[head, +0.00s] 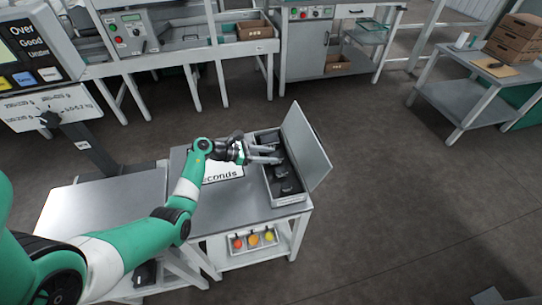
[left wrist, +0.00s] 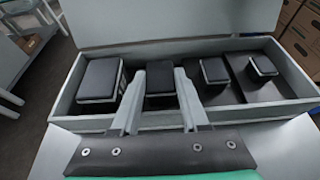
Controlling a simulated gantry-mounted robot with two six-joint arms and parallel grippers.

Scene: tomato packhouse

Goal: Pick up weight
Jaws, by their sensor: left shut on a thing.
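Several dark block-shaped weights sit in a row in an open grey case (head: 270,190), which also shows in the left wrist view (left wrist: 66,104). The largest weight (left wrist: 98,80) is at the left there, with smaller ones (left wrist: 213,70) (left wrist: 262,65) to the right. My left gripper (head: 276,154) reaches over the case from the left. In the left wrist view its fingers (left wrist: 159,78) stand on both sides of the second weight from the left (left wrist: 160,82) and are shut on it. That weight still appears down at case level. My right gripper is not in view.
The case's raised lid (head: 306,146) stands on its far right side. A "seconds" sign (head: 222,171) lies on the steel table (head: 240,206) beside it. A tray with coloured balls (head: 254,240) is on the shelf below. Open floor lies to the right.

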